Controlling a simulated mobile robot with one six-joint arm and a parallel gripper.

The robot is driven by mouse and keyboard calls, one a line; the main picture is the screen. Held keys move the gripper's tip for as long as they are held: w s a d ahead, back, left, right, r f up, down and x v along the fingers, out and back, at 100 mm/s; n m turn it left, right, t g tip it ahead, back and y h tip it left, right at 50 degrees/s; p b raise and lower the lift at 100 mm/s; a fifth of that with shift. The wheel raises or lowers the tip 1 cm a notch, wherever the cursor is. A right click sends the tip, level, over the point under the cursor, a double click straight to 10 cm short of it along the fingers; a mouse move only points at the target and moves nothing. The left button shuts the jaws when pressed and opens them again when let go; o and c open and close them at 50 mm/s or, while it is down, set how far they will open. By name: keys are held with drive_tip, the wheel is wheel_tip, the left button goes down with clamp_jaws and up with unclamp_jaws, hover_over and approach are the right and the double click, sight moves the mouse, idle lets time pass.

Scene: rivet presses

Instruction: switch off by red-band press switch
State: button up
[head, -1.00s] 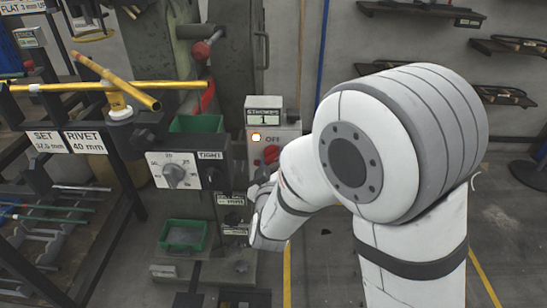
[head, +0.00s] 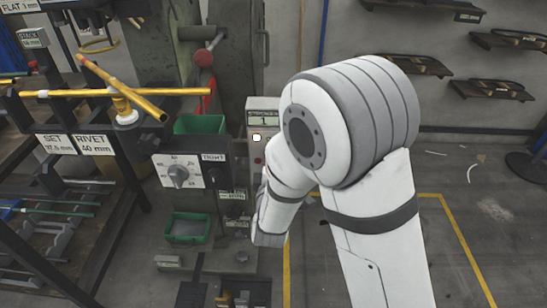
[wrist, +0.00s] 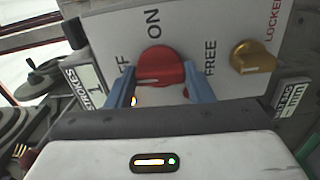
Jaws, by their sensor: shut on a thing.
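A red rotary knob (wrist: 160,66) sits on a pale switch panel (wrist: 221,80) between the words ON and OFF in the wrist view. My gripper (wrist: 158,72) has its two blue fingers on either side of the knob and is shut on it. I cannot tell clearly which word the knob points to. In the head view my arm hides the red knob and my fingertips.
A gold knob (wrist: 252,58) marked FREE and LOCKED sits right of the red one. Floor on the right is mostly clear.

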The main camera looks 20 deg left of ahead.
drive_tip(key=shift+n, duration=0.5)
drive_tip(key=o, duration=1)
drive_tip(key=shift+s, duration=0.15)
drive_tip(key=p+v, duration=0.1)
drive_tip(key=v, duration=0.6)
drive_tip(key=shift+s+p, duration=0.3)
drive_tip(key=shift+p, duration=0.05)
